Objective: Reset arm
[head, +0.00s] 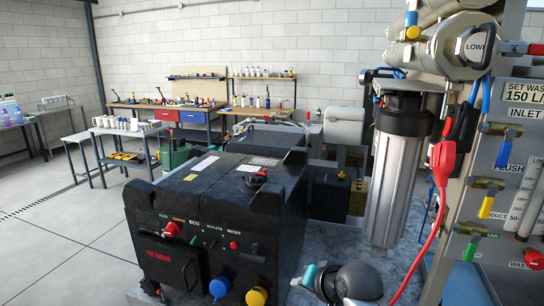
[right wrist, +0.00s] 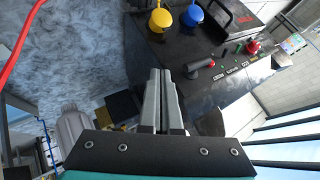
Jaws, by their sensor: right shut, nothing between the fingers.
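My right gripper (head: 299,279) shows at the bottom of the head view, with its dark grey wrist just to its right. It is in front of the right side of the black machine (head: 205,185). In the right wrist view the two grey fingers (right wrist: 161,73) lie together, shut and empty. They touch nothing that I can see. My left gripper is not in view.
A red hose (head: 431,225) runs down beside the valve panel (head: 505,190). Open floor (head: 60,235) lies at left.

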